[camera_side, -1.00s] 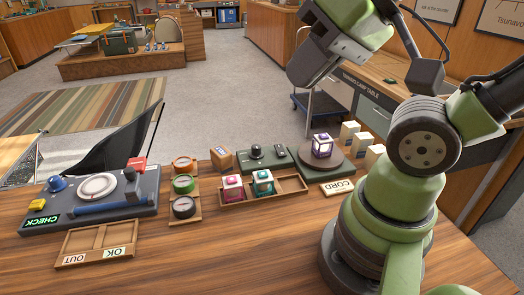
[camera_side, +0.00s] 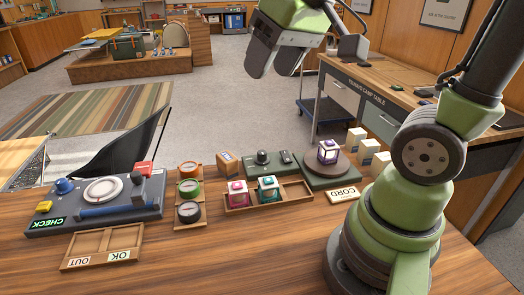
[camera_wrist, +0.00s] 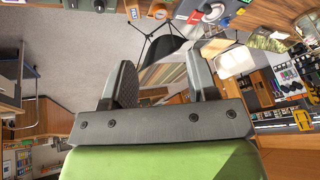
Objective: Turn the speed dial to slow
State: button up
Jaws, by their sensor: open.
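A dark green control box (camera_side: 285,160) stands at the back of the wooden table with a black knob (camera_side: 262,157) on its top, which looks like the speed dial. Its markings are too small to read, so I cannot tell its setting. A round brown turntable (camera_side: 345,170) sits to its right with a purple-framed lantern (camera_side: 327,152) on it. My gripper (camera_side: 273,70) is well above and beyond the box, with its two fingers apart and nothing between them.
A tray (camera_side: 296,191) with pink and teal lanterns stands in front of the box. A cord sign (camera_side: 343,194) lies to the right, near several pale blocks (camera_side: 367,151). Round gauges (camera_side: 189,190) and a grey check panel (camera_side: 105,205) are left.

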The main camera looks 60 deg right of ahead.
jog(key=w+d+f+g, duration=0.2)
jog(key=w+d+f, duration=0.1)
jog(key=w+d, duration=0.15)
jog(key=n+g, duration=0.3)
send_near(262, 152)
jog(key=shift+h, duration=0.4)
jog(key=f, duration=0.9)
jog(key=shift+w+a+f, duration=0.15)
jog(key=shift+a+f, duration=0.05)
jog(key=shift+a, duration=0.1)
jog(key=c, duration=0.9)
